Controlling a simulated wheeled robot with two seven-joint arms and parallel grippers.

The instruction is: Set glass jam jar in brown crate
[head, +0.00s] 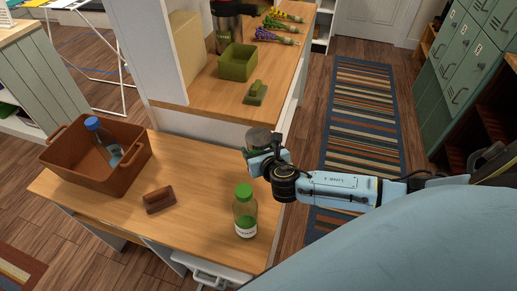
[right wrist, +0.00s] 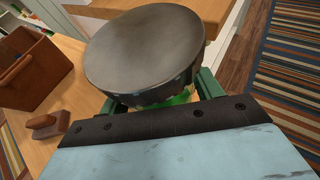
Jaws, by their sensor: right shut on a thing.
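The glass jam jar (head: 258,137) shows mostly as a round grey lid at my right gripper (head: 254,154). In the right wrist view the wide lid of the jar (right wrist: 158,45) fills the upper middle, with a little bright green below it; the glass body is mostly hidden. My left gripper is not in view.
A green-capped bottle (head: 245,214) stands near the counter's front right. A small brown handled block (head: 158,199) lies between it and the crate. A green crate (head: 238,63) and a green handled block (head: 255,93) sit on the higher back counter.

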